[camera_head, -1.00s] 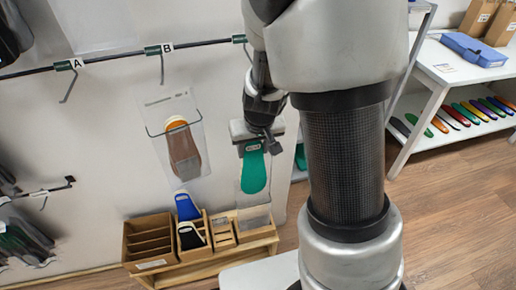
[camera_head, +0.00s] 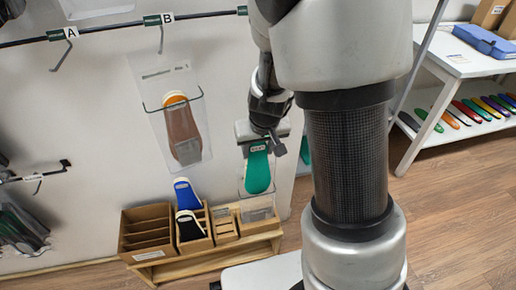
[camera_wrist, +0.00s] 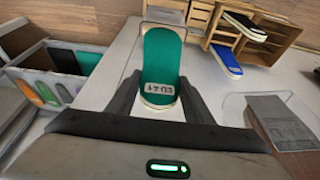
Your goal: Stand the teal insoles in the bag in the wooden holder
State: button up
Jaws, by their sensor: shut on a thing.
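My gripper (camera_head: 262,137) is shut on the top of a clear bag (camera_head: 260,205) with a teal insole (camera_head: 258,172) in it. The bag hangs upright, toe end down, in front of the wall. In the wrist view the teal insole (camera_wrist: 160,60) points away between the fingers, with a pale size label near the grip. I cannot tell whether a second teal insole lies behind it. The wooden holder (camera_head: 208,222) stands below and left of the gripper. A blue insole (camera_head: 186,195) and a black insole (camera_head: 189,226) stand in it.
A bagged brown insole (camera_head: 182,130) hangs on the wall. Shelves with coloured insoles (camera_head: 480,108) stand at right.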

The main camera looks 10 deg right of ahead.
jog(key=b, duration=0.5)
send_over(258, 188)
jog(key=shift+f, duration=9.5)
jog(key=o, duration=1.6)
jog(key=p+v, duration=0.7)
jog(key=v, duration=1)
jog(key=shift+r, duration=0.2)
